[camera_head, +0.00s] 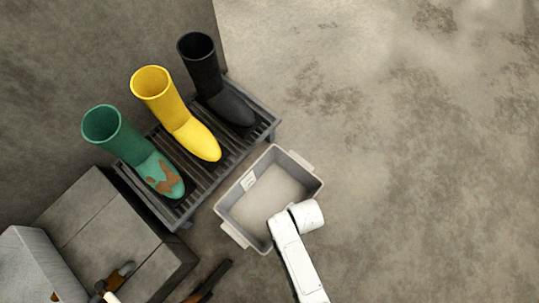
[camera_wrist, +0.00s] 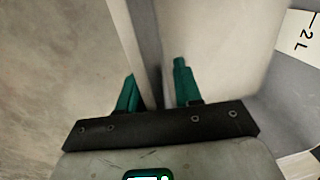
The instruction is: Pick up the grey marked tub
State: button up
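The grey tub (camera_head: 233,222) stands upright on the floor, with a handle lip at each end and a white marked label (camera_head: 248,180) on an inner wall. In the wrist view the tub's wall (camera_wrist: 128,40) runs up between the two green fingers of my gripper (camera_wrist: 156,90). The left finger is on the outer side and the right finger on the inner side. The fingers are apart, with room beside the wall. The label in this view reads "2 L" (camera_wrist: 301,33). In the head view my white arm hides the gripper and the tub's near right edge.
A slatted rack (camera_head: 200,190) beside the tub holds a green boot (camera_head: 118,140), a yellow boot (camera_head: 175,110) and a black boot (camera_head: 210,75). A grey block (camera_head: 105,225) and dark-handled tools (camera_head: 208,283) lie at lower left. The floor to the right is clear.

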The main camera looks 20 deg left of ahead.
jog(key=shift+c, duration=0.2)
grip_shut()
jog(key=shift+r, duration=0.1)
dwell(1.0)
